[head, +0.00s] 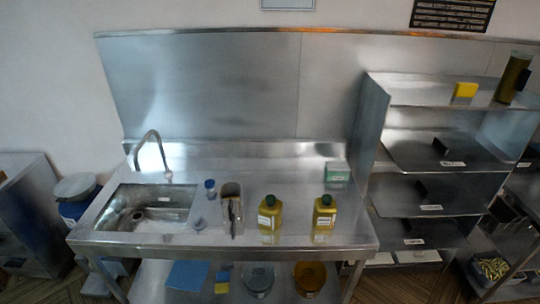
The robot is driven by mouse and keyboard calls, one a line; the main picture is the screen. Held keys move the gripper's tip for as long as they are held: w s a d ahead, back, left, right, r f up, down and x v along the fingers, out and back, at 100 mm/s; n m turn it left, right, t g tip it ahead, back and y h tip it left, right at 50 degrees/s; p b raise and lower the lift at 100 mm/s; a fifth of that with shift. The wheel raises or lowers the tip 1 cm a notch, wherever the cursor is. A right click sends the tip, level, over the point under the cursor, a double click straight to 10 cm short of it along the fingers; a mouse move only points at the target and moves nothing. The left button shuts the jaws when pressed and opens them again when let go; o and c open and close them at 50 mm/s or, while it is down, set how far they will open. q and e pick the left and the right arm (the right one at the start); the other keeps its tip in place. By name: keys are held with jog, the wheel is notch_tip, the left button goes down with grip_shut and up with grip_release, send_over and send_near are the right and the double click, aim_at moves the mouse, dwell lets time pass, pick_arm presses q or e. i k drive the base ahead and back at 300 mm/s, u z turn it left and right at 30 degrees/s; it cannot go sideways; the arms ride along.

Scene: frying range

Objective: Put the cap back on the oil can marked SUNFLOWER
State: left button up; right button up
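Two yellow-green oil cans stand upright on the steel counter (293,180). The left can (269,222) and the right can (324,218) each have a pale label, too small to read, so I cannot tell which is marked SUNFLOWER. Each has a dark green top; I cannot tell for sure whether these are caps or open necks. I make out no loose cap for certain. Neither of my grippers is in view.
Left of the cans stand a metal holder (231,192) with utensils, a small blue-topped container (210,185) and a small grey item (199,223). The sink (190,197) is at left. A green box (337,172) stands at the back right, beside the steel shelves (372,125).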

aim_at(269, 215)
jog(key=z, duration=1.9)
jog(key=i, duration=0.9)
jog(key=u, duration=2.5)
